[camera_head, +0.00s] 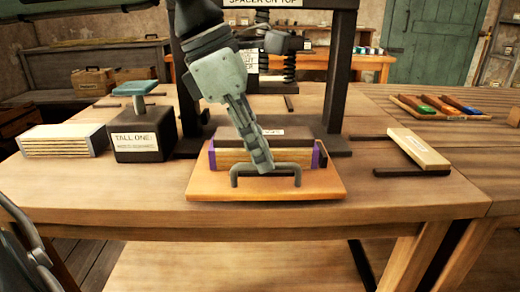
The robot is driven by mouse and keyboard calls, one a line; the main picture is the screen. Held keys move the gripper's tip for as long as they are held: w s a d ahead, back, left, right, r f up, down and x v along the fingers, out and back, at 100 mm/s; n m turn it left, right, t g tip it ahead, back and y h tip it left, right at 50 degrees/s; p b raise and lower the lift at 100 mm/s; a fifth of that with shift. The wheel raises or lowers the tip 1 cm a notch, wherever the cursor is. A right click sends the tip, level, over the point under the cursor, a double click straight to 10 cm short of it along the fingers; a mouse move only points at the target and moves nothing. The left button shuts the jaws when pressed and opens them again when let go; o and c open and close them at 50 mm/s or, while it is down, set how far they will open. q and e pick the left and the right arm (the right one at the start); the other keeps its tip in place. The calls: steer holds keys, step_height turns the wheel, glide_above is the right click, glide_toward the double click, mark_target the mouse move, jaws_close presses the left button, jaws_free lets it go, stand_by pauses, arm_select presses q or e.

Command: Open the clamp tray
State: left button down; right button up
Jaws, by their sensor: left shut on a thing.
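The clamp tray (205,187) is a flat orange-brown wooden board at the foot of the dark press frame (337,85), and its front part extends forward of the posts. A grey bar handle (236,172) stands at its front. A pale layered block with purple ends (228,158) lies on the tray under a dark plate (228,137). My left gripper (263,168) points down in front of the block and is shut on the handle; its fingers hide the handle's middle. My right gripper is not in view.
A black box labelled "TALL ONE" (137,157) and a pale layered block (65,140) stand to the left. A pale wooden slab (418,149) lies on dark rails at the right. The bare table front (120,205) is clear.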

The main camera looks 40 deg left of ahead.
arm_select(q)
steer(key=c, duration=1.6)
jaws_free()
steer(key=shift+r, duration=0.1)
steer(key=v, duration=1.2)
steer(key=shift+s, duration=0.1)
